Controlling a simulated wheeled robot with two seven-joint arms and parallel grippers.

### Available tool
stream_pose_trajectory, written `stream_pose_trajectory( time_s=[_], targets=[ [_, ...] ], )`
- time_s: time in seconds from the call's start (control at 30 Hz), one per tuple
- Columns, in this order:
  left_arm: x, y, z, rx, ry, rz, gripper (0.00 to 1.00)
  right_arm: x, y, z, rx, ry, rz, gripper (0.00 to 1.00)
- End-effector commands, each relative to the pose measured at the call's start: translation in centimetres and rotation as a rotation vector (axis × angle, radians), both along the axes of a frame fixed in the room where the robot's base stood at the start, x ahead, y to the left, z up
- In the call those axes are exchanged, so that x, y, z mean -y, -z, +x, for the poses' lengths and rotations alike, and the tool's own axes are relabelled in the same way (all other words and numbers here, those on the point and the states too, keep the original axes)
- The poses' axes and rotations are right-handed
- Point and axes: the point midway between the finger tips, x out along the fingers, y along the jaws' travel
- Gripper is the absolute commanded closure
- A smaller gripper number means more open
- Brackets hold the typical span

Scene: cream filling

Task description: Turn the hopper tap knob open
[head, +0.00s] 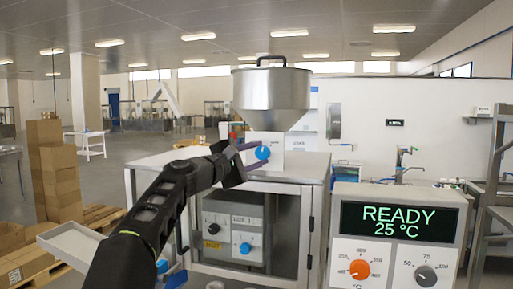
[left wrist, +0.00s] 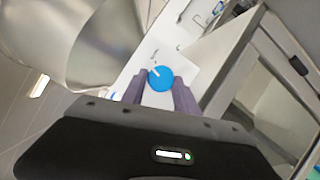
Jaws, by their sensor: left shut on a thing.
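The steel hopper (head: 271,92) with a black-handled lid stands on the machine cabinet. Below it, a white panel (head: 249,137) carries the blue hopper tap knob (head: 262,152). My left gripper (head: 250,153) reaches in from the left with its purple fingers at the knob. In the left wrist view the knob (left wrist: 160,78) sits between the tips of my left gripper (left wrist: 160,92), which is shut on it. A white pointer line on the knob points to the upper left in that view. My right gripper does not show.
A control box (head: 398,220) with a green READY 25 °C display stands at the right, with orange and grey knobs. The cabinet (head: 295,200) has lower dials inside. A pale tray (head: 78,245) and stacked cartons (head: 55,170) are at the left.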

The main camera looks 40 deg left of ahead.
Motion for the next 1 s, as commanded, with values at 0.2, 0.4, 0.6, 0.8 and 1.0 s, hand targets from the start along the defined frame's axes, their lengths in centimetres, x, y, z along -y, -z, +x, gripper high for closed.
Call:
stream_pose_trajectory(
  time_s=[0.2, 0.4, 0.6, 0.8, 1.0],
  targets=[
    [0.1, -0.4, 0.1, -0.069, 0.003, 0.192, 1.0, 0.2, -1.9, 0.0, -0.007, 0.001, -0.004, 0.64],
    [0.1, -0.4, 0.1, -0.124, 0.003, 0.348, 1.0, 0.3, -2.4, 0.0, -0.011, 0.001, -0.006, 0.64],
    [0.1, -0.3, 0.1, -0.163, 0.003, 0.456, 1.0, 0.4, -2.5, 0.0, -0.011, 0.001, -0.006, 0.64],
    [0.1, -0.3, 0.1, -0.181, 0.003, 0.509, 1.0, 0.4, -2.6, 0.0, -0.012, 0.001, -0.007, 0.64],
    [0.1, -0.3, 0.1, -0.185, 0.004, 0.521, 1.0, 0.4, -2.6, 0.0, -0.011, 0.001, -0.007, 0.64]
  ],
)
